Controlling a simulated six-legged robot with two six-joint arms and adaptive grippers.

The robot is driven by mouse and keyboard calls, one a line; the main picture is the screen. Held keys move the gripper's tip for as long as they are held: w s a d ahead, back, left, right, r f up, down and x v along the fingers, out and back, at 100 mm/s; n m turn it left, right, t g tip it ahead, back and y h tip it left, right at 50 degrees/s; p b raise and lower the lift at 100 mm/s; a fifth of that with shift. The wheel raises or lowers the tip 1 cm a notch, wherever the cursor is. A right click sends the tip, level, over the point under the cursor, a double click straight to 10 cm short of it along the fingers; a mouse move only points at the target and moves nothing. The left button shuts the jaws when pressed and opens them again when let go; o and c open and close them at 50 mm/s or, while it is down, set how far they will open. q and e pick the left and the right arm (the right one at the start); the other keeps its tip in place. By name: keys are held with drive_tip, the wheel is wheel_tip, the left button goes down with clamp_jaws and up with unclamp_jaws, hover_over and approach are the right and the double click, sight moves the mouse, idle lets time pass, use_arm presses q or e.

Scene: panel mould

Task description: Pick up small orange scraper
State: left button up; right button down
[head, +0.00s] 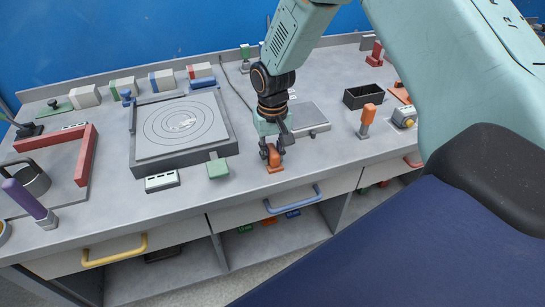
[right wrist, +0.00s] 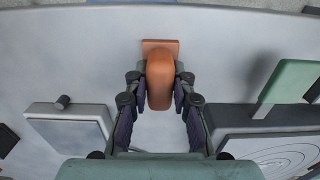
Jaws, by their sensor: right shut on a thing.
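The small orange scraper (head: 273,158) stands near the front edge of the grey bench in the head view, its handle up and a flat orange base on the bench. In the right wrist view the scraper (right wrist: 160,80) sits between the fingers, with its flat base beyond them. My right gripper (head: 272,148) reaches down from above and is shut on the scraper's handle; in the right wrist view the gripper (right wrist: 160,92) has a finger on each side of it. The scraper appears to be touching the bench still. My left gripper is not in view.
A square mould with rings (head: 136,160) lies left of the scraper, with a green block (head: 218,168) at its front corner. An orange-handled tool (head: 367,117) and a black bin (head: 362,97) stand to the right. A blue drawer handle (head: 292,199) is below the bench edge.

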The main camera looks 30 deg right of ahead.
sight(271, 149)
drive_tip(key=r, duration=1)
drive_tip(key=shift+w+a+p, duration=0.1)
drive_tip(key=shift+a+p, duration=0.1)
drive_tip(key=shift+p, duration=0.2)
